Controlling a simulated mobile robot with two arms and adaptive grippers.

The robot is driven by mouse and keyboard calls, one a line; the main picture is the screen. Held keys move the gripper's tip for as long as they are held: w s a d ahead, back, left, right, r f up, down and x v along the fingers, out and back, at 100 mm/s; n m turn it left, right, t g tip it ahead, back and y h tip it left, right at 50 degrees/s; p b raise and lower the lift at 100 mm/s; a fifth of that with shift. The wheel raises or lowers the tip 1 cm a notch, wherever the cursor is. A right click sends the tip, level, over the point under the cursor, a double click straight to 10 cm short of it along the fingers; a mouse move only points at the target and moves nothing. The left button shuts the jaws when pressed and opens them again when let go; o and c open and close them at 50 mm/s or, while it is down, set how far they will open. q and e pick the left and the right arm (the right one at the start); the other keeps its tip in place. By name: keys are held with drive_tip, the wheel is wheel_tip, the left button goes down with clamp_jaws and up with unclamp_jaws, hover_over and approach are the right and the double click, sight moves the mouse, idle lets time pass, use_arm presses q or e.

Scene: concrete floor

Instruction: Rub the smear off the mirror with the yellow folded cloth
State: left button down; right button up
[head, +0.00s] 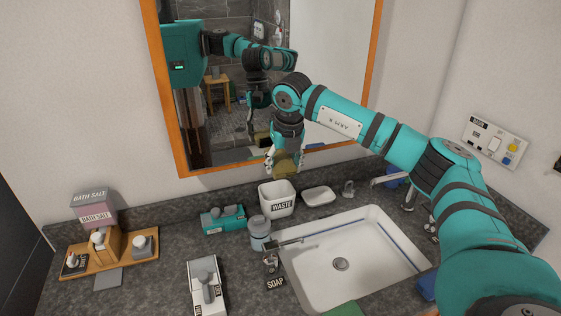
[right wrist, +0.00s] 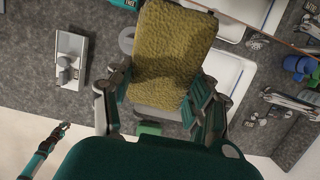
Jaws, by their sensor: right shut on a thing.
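The mirror (head: 225,130) in its orange wooden frame hangs on the wall behind the counter. In the right wrist view the cloth (right wrist: 172,45) stands out between the two fingers. The mirror reflects my arm and the cloth. I cannot make out the smear. My left gripper (right wrist: 62,128) shows small at the lower left of the right wrist view; its jaws are too small to judge.
The sink (head: 385,270) is at the right. A wooden tray (head: 140,255) with bottles and a bath salt box (head: 95,208) are at the left.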

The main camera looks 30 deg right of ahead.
drive_tip(key=s, duration=0.2)
drive_tip(key=s+a+b, duration=0.1)
drive_tip(key=s, duration=0.2)
drive_tip(key=shift+s+b, duration=0.1)
drive_tip(key=shift+b, duration=0.2)
drive_tip(key=shift+s+a, duration=0.15)
drive_tip(key=shift+s, duration=0.25)
